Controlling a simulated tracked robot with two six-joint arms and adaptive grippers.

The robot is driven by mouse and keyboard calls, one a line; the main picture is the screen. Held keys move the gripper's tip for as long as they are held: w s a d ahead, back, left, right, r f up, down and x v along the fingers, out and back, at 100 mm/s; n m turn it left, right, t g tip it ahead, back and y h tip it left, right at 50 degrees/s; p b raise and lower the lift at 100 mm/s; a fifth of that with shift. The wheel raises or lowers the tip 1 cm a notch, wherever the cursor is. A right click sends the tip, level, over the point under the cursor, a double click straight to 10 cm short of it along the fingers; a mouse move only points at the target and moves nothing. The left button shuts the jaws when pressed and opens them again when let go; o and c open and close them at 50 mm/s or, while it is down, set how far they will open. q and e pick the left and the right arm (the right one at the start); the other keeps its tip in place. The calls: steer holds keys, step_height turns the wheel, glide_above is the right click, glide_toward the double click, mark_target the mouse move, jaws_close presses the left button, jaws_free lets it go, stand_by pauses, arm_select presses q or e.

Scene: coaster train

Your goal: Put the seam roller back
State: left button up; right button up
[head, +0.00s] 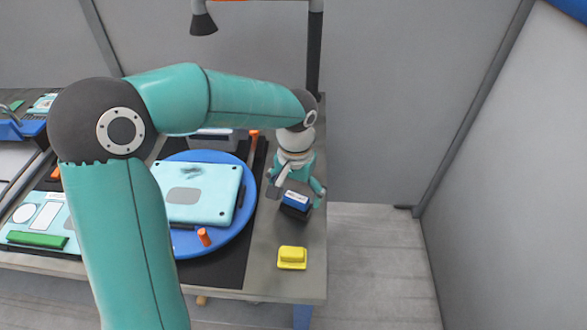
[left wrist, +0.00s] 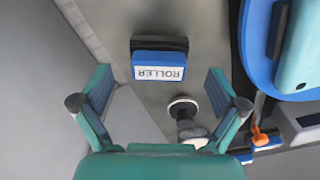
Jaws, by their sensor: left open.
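A blue block labelled ROLLER (left wrist: 158,70), with a dark part along one side, sits on the grey table in the left wrist view. In the head view the block (head: 296,200) is near the table's right edge. My left gripper (head: 297,188) is open above and beside it, with the block ahead of its spread fingers in the left wrist view. A round pale-rimmed piece with a dark stem (left wrist: 184,110) stands near the right finger there. I cannot tell whether it is the seam roller. My right gripper is not in view.
A blue round turntable (head: 247,187) carries a pale teal panel (head: 205,205). An orange piece (head: 204,237) lies at its front. A yellow block (head: 292,256) sits near the front right corner. A dark lamp post (head: 314,60) rises behind. The floor right of the table is clear.

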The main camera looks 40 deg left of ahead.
mark_target(295, 198)
arm_select(q)
step_height(295, 198, up, 8)
steer(key=shift+f, duration=0.25)
stand_by(0.5)
